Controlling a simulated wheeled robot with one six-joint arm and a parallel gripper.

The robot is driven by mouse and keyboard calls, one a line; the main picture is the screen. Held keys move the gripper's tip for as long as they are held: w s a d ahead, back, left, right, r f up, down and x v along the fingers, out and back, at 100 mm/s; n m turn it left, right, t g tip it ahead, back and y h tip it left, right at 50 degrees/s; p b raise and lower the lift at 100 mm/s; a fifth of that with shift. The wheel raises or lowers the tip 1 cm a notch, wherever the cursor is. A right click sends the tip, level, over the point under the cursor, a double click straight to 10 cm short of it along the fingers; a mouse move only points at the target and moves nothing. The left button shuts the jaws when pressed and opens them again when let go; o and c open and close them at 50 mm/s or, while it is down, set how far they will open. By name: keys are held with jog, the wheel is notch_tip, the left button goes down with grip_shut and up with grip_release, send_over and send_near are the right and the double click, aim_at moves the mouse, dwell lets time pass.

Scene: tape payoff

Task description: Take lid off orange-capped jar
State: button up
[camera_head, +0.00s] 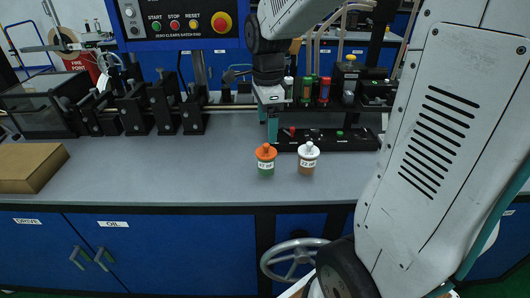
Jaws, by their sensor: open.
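The orange-capped jar (266,164) stands upright on the grey bench near its front edge. Its body is green with a white label, and its orange lid (266,150) is on top with a small knob. A white-capped jar (308,160) with a brownish body stands close to its right. My gripper (272,122) hangs above and behind the orange-capped jar, pointing down, with its fingers apart. It does not appear to touch either jar. Part of the gripper is hard to make out against the dark holder behind it.
A black holder (335,140) with small coloured pieces lies behind the jars. Several coloured bottles (307,90) stand on a rack further back. Black machine blocks (165,108) line the back left. A cardboard box (32,167) sits at the far left. The bench (160,170) between is clear.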

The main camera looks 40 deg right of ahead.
aim_at(266, 144)
jog(key=w+d+f+m, duration=0.2)
jog(key=m, duration=0.1)
jog(key=shift+w+f, duration=0.25)
jog(key=shift+f, duration=0.05)
jog(key=f, duration=0.7)
jog(key=shift+a+f, duration=0.15)
jog(key=shift+a, duration=0.05)
jog(key=c, duration=1.1)
